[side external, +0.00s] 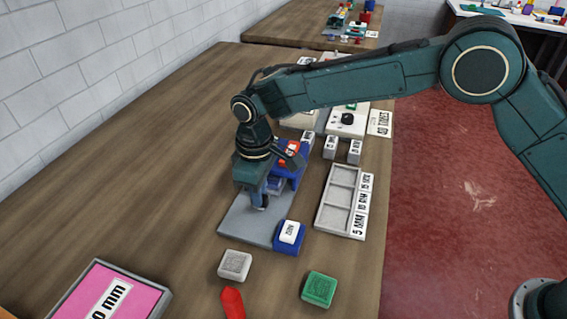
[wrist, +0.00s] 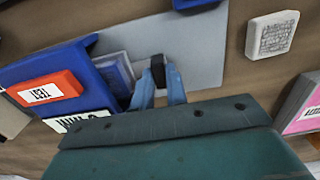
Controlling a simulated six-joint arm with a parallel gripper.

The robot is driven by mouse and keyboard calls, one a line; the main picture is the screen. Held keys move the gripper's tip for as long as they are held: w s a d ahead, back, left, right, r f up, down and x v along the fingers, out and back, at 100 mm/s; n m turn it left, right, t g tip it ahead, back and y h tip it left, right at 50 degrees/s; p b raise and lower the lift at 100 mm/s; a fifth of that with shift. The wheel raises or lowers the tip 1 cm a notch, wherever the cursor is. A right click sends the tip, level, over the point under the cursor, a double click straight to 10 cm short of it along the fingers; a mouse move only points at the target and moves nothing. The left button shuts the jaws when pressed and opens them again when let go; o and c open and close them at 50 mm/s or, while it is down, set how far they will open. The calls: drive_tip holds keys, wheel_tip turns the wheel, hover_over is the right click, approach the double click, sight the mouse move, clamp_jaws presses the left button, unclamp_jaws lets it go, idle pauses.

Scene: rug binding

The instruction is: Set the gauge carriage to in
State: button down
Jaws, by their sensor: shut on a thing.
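The blue machine (side external: 288,170) stands on a grey base plate (side external: 238,215) on the wooden table. In the wrist view its blue body (wrist: 85,55) carries a red button (wrist: 45,92) with a white label. My gripper (side external: 260,204) is low over the plate, pointing down. In the wrist view my gripper (wrist: 158,88) has its two blue-grey fingers shut on a small dark knob (wrist: 158,70). A lighter blue-grey block (wrist: 115,72) is beside the fingers. I cannot tell which part is the gauge carriage, nor read any in or out mark.
A blue block with a white button (side external: 290,232) sits at the plate's near corner. A grey block (side external: 235,265), green block (side external: 319,289) and red object (side external: 232,302) lie nearer. A compartment tray (side external: 338,222) is right.

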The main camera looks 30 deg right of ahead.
drive_tip(key=shift+w+d, duration=1.3)
drive_tip(key=c, duration=1.4)
unclamp_jaws()
drive_tip(key=shift+a, duration=0.1)
drive_tip(key=s+a, duration=0.6)
drive_tip(key=shift+r, duration=0.35)
wheel_tip(320, 180, up, 13)
drive_tip(key=s+d+r+m+t, duration=0.1)
drive_tip(key=s+d+r, duration=0.2)
drive_tip(key=d, duration=0.6)
drive_tip(key=s+d+r+m+t, duration=0.1)
drive_tip(key=s+d+r+m, duration=0.1)
drive_tip(key=d+r, duration=0.6)
drive_tip(key=shift+s+d+m+y, duration=0.3)
drive_tip(key=shift+s+d+y, duration=0.1)
drive_tip(key=shift+s+d, duration=0.25)
